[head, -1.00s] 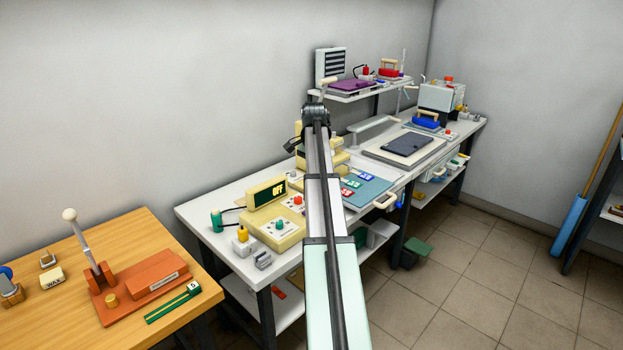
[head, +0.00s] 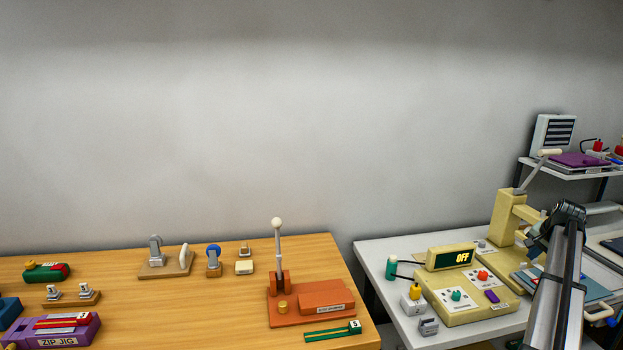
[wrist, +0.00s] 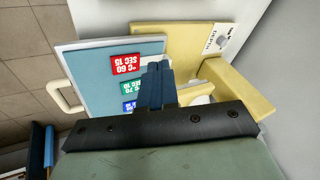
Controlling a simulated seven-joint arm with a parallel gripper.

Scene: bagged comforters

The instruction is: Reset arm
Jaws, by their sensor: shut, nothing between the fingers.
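My gripper (wrist: 157,68) shows in the wrist view with its two dark blue fingers together and nothing between them. It is over the white bench, above or in front of a blue panel (wrist: 88,70) with red, green and blue labels. A pale yellow machine body (wrist: 170,42) lies just beyond the fingers. In the head view my arm comes up from the lower right edge beside the yellow press (head: 507,215). The fingers cannot be made out in that view.
A yellow control box (head: 468,300) with an "OFF" display (head: 455,258) stands on the white bench (head: 385,255). A wooden table (head: 200,310) on the left holds an orange lever press (head: 312,303) and a purple zip jig (head: 55,335). A gap separates the tables.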

